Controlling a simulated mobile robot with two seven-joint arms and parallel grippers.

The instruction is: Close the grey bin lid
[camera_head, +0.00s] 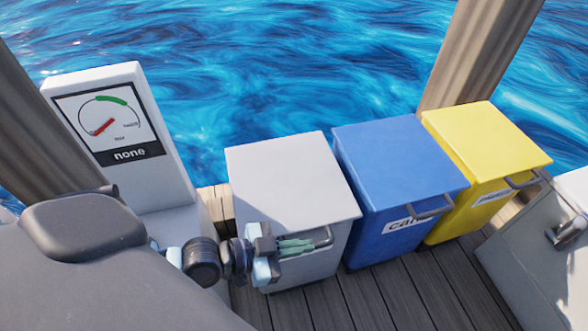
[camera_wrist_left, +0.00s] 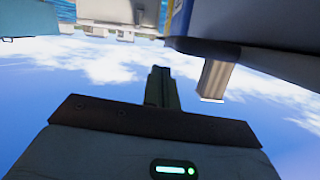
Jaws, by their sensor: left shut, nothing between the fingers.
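The grey bin (camera_head: 330,262) stands on the deck, leftmost of three bins. Its grey lid (camera_head: 285,180) lies flat over the top, with no gap that I can see. A bar handle (camera_head: 325,238) is on its front, just under the lid's front edge. My left gripper (camera_head: 298,246) is at the bin's front by the handle, fingers shut and empty, partly covering the handle. I cannot tell whether they touch. The shut fingers also show in the left wrist view (camera_wrist_left: 162,88). My right gripper is not in view.
A blue bin (camera_head: 385,160) and a yellow bin (camera_head: 485,140) stand close on the right. A gauge panel (camera_head: 170,150) marked "none" stands on the left. A grey box (camera_head: 540,260) is at the right edge. Bare deck (camera_head: 400,290) lies in front of the bins.

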